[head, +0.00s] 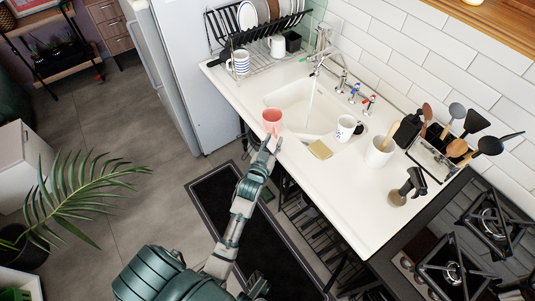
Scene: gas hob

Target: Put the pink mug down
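The pink mug (272,121) is upright at the front edge of the white counter, by the near left side of the sink. My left gripper (268,140) is at the near side of the mug, its fingers closed in at the mug's lower part. The fingers are small here and hide the mug's lower near side. I cannot tell whether the mug's base touches the counter. My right gripper is not in view.
Water runs from the tap (331,68) into the sink (303,101). A dish rack (262,55) is behind. Bare counter (340,190) lies towards the hob (450,265).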

